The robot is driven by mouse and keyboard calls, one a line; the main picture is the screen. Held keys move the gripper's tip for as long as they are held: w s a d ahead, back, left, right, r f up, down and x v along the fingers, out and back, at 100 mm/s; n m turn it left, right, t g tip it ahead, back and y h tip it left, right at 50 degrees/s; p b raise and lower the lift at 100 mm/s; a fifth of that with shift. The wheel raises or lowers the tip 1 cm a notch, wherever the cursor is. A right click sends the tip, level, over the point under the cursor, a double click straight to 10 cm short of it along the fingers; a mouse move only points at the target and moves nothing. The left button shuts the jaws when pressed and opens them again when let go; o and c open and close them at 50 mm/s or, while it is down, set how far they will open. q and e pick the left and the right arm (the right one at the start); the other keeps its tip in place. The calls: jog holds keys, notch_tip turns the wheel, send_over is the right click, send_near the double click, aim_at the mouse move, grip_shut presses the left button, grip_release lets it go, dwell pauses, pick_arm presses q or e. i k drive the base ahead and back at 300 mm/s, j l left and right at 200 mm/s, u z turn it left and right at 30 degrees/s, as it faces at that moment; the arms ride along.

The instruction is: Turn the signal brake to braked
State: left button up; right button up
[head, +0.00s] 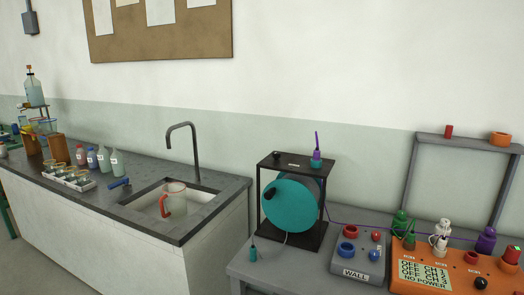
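No part labelled signal brake can be made out, and I cannot tell which control it is. A black frame (294,163) on the right-hand table holds a teal wheel (291,207) with a dark knob (270,194). A purple and teal piece (316,158) with an upright purple stem stands on the frame's top. A small teal plug (253,253) hangs at the table edge. An orange box (470,272) at the right has a display (425,271) with OFF lines and NO POWER. Neither of my grippers is in view.
A grey box (347,272) labelled WALL with red and blue sockets stands between frame and orange box. A grey stand (468,141) rises behind. At left, a dark counter (85,203) carries bottles, a sink with a jug (173,198) and a tap (183,128).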

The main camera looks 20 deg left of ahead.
aim_at(276, 155)
jog(key=i+j, duration=0.15)
jog(key=j, duration=0.2)
jog(key=i+j, duration=0.1)
jog(key=j, duration=0.3)
jog(key=i+j+u, duration=0.1)
jog(key=j, duration=0.25)
jog(key=i+j, duration=0.2)
jog(key=j, duration=0.2)
jog(key=i+j+u, duration=0.1)
jog(key=j, duration=0.25)
jog(key=i, duration=0.05)
